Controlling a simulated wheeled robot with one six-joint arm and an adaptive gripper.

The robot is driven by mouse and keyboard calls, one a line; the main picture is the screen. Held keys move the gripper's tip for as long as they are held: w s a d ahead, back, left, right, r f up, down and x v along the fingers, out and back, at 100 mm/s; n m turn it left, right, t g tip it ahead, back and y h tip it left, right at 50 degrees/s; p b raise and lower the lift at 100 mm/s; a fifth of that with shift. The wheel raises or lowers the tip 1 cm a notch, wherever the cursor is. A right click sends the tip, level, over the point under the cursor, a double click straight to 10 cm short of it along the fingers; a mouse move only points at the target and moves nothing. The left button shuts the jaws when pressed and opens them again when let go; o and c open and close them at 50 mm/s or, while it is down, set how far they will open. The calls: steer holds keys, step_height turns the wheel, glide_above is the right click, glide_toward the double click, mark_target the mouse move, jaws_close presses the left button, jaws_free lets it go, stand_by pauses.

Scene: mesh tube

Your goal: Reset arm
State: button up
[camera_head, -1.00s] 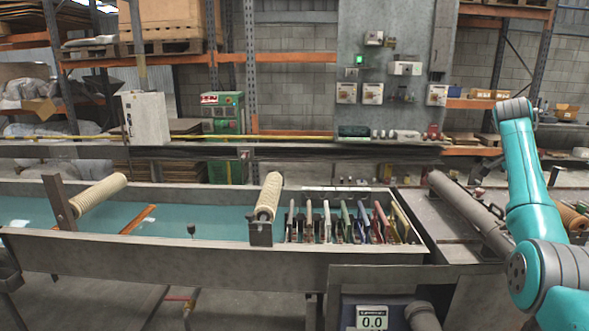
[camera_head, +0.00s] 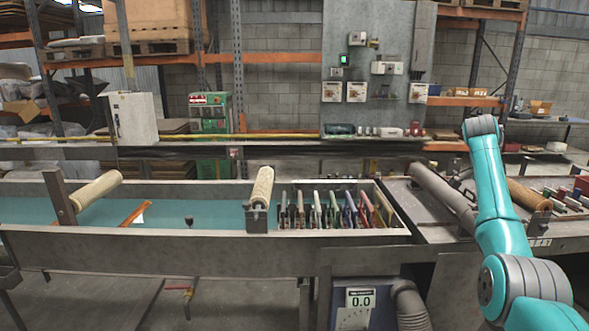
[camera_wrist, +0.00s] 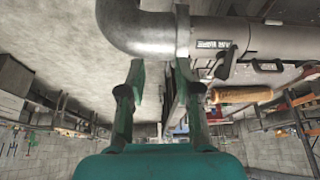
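My teal arm (camera_head: 497,210) stands raised at the right of the head view, its upper link rising to a bent joint in front of the right-hand bench. My gripper does not show in the head view. In the wrist view my gripper (camera_wrist: 160,72) has its two green fingers spread apart with nothing seen between them, so it is open and empty. A thick grey pipe (camera_wrist: 150,34) crosses the wrist view beyond the fingertips; I cannot tell how far off it is.
A long metal trough (camera_head: 150,247) with a tan roller (camera_head: 262,188) and a slotted rack of coloured pieces (camera_head: 335,208) spans the front. A bench with a grey cylinder (camera_head: 440,190) stands at right. A display box (camera_head: 360,298) sits below.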

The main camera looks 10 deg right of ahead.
steer(key=w+a+f+n+t, duration=0.15)
steer(key=a+f, duration=0.25)
steer(key=f, duration=0.6)
steer(key=w+a+f+n+t, duration=0.1)
steer(key=a+f+n, duration=0.15)
steer(key=f, duration=0.75)
steer(key=w+a+f+n+t, duration=0.1)
steer(key=a+f, duration=0.4)
steer(key=f, duration=0.6)
steer(key=s+a+f+n+t, duration=0.25)
steer(key=s+a+f, duration=0.35)
steer(key=a+f, duration=0.35)
steer(key=s+a+f+n+t, duration=0.2)
steer(key=s+a+f+n, duration=0.2)
steer(key=s+a+f, duration=0.45)
steer(key=s+a+n+t+y, duration=0.1)
steer(key=s+a+n+t, duration=0.1)
steer(key=s+a, duration=0.8)
steer(key=s+a+n+t+y, duration=0.1)
steer(key=s+a+n+t, duration=0.15)
steer(key=s+a, duration=0.8)
steer(key=s+a+r+n+t+y, duration=0.2)
steer(key=s+r+n+t, duration=0.1)
steer(key=s+r, duration=1.8)
steer(key=shift+s+r+n+y, duration=0.3)
steer(key=shift+s+n, duration=0.2)
steer(key=shift+s, duration=0.05)
